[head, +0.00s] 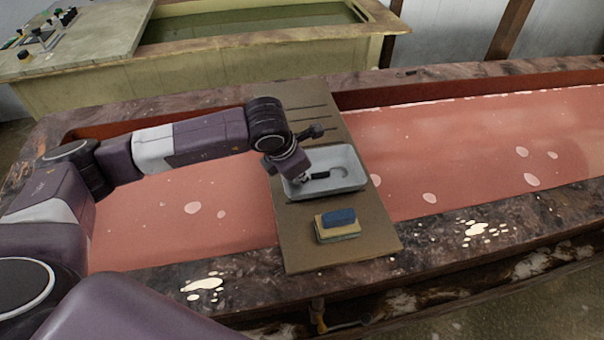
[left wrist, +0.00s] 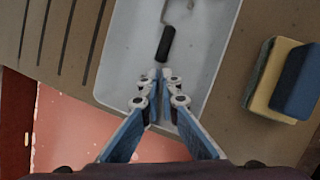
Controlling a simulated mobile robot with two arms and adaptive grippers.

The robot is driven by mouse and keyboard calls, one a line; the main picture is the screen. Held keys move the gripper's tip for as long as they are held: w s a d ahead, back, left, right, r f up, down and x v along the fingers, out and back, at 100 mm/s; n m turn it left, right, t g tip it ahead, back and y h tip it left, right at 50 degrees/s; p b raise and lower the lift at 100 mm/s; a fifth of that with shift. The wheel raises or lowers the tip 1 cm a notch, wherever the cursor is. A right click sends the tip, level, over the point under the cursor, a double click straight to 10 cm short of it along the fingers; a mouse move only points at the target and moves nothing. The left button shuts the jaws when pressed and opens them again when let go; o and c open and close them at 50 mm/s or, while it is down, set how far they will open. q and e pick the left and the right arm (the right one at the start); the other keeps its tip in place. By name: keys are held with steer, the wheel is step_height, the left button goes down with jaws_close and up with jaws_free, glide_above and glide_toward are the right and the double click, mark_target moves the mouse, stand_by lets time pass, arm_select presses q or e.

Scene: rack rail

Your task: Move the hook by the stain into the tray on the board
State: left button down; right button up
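The hook has a black handle (left wrist: 166,44) and a thin grey bent end, seen partly at the top of the left wrist view. In the head view the hook (head: 320,175) is over the inside of the white tray (head: 352,184); I cannot tell whether it touches the floor. The tray lies on the brown board (head: 300,240). My left gripper (left wrist: 159,74) has its fingertips closed together at the near end of the handle, low over the tray. Pale stains (head: 203,285) and (head: 474,229) mark the front ledge. My right gripper is out of view.
A sponge stack with a blue block (head: 339,217) lies on the board in front of the tray. The board bridges a long trough of reddish liquid (head: 460,150). Slots (head: 305,108) cross the board behind the tray. A second basin (head: 250,22) stands behind.

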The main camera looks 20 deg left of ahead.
arm_select(q)
steer(key=shift+f+b, duration=0.15)
steer(key=shift+b, duration=0.15)
steer(key=c, duration=2.4)
jaws_free()
steer(key=shift+r+p, duration=0.35)
steer(key=shift+p, duration=0.05)
steer(key=b+v, duration=0.3)
steer(key=v, duration=0.8)
steer(key=shift+s+r, duration=0.2)
steer(key=shift+r, duration=0.15)
